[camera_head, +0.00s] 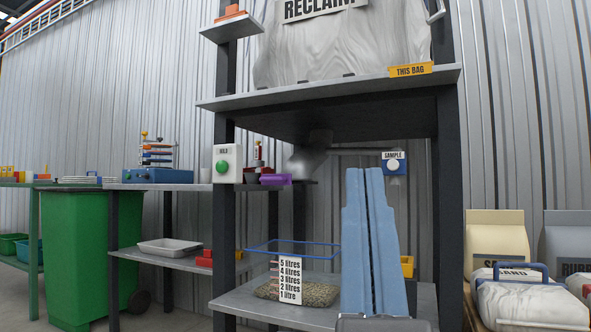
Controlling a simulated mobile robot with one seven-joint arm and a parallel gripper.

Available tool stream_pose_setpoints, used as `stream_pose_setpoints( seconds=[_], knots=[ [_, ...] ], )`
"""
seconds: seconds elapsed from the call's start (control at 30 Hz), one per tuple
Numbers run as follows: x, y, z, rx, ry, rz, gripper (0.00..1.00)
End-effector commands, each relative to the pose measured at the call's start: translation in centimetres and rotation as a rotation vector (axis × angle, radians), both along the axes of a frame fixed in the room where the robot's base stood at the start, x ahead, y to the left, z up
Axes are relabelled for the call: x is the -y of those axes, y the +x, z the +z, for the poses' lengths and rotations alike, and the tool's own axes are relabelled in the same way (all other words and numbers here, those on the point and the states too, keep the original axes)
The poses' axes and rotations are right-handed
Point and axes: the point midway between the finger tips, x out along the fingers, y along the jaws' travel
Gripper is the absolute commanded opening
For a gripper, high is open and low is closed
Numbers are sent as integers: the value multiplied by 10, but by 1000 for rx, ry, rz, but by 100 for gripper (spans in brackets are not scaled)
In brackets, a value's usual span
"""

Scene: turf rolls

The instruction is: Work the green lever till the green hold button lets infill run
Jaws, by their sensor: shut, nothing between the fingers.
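The green hold button (222,166) sits on a white box marked HOLD, partly legible, on the dark left post of the stand. I cannot make out a green lever. A grey spout (308,158) hangs under the upper shelf, and I see no stream falling from it. Below it, a clear tub with a blue rim (290,243) stands on the lower shelf. Granular infill (320,293) lies low in it, behind a litre scale (290,280). My gripper (364,172) points up in front of the stand, its light blue fingers shut and empty, right of the tub, hiding part of the shelf.
A white bag marked RECLAIM (345,45) rests on the upper shelf (300,97). A purple piece (275,179) lies near the left post. Sacks (497,240) stand at right, a green bin (75,255) at left.

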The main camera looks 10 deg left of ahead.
Motion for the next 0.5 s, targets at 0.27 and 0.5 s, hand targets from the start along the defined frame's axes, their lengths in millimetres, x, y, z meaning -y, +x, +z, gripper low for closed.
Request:
stream_pose_setpoints(
  seconds=[0.27, 0.5],
  knots=[
    [0, 0, 1, 0, 0, 0, 0],
    [0, 0, 31, 0, 1, 1, 0]
  ],
)
